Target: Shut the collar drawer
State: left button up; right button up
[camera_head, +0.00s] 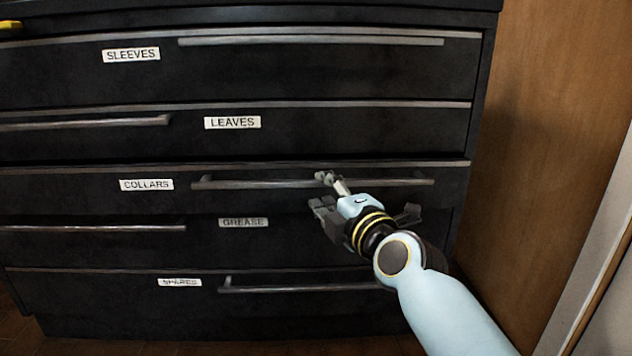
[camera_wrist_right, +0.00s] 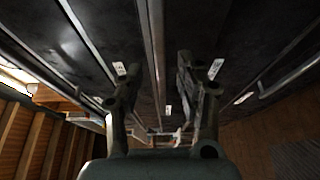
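The collar drawer (camera_head: 90,187) is a black front labelled COLLARS, third from the top of a cabinet in the head view. It seems to stand slightly out, with the grease drawer below it in shade; how far out I cannot tell. Its metal bar handle (camera_head: 260,184) lies along the front's right part. My right gripper (camera_head: 323,190) is at this handle, one finger above the bar and the other below. In the right wrist view a bar (camera_wrist_right: 157,60) runs between the spread fingers; contact is not clear. My left gripper is out of view.
The sleeves drawer (camera_head: 60,65) and leaves drawer (camera_head: 330,130) are above. The grease drawer (camera_head: 80,245) and spares drawer (camera_head: 110,300) are below, with bar handles. A wooden panel (camera_head: 545,130) stands right of the cabinet. Something yellow (camera_head: 10,25) shows at upper left.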

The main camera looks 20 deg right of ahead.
aim_at(316, 185)
jog(key=shift+w+a, duration=0.15)
jog(key=shift+w, duration=1.05)
jog(key=shift+w+a, duration=0.15)
jog(key=shift+w, duration=1)
jog(key=shift+c, duration=0.4)
grip_shut()
